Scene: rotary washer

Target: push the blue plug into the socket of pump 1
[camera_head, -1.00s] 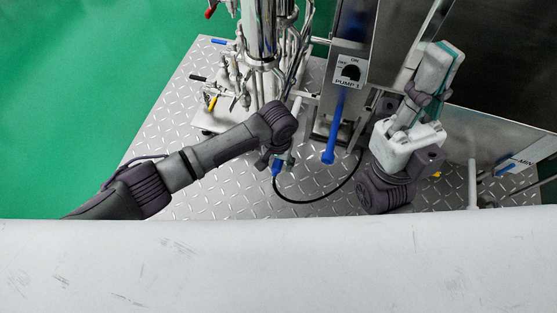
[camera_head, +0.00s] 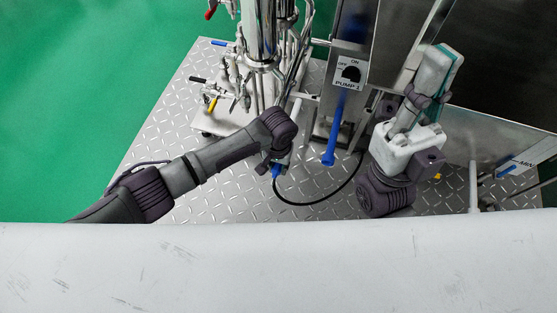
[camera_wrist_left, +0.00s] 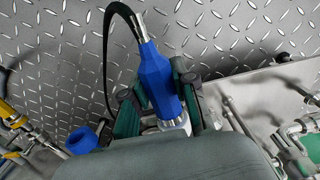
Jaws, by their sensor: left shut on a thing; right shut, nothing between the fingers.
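The blue plug (camera_head: 276,171) is in my left gripper (camera_head: 281,160), which is shut on it beside the pump stand. In the left wrist view the plug (camera_wrist_left: 157,77) sits between the dark green fingers (camera_wrist_left: 160,108), tilted. A black cable leaves its upper end, and its silver end points down past the fingers. A pale part shows below that end. I cannot tell whether it is the socket of pump 1 or whether the plug touches it. The PUMP 1 switch panel (camera_head: 349,73) is above and to the right. My right gripper (camera_head: 437,68) is at the right, shut and empty.
The black cable (camera_head: 318,203) loops right over the diamond-plate floor (camera_head: 235,192). A blue pipe (camera_head: 330,150) hangs under the panel, right of my left gripper. Steel pipes and valves (camera_head: 232,85) stand behind. A white surface (camera_head: 280,265) fills the foreground.

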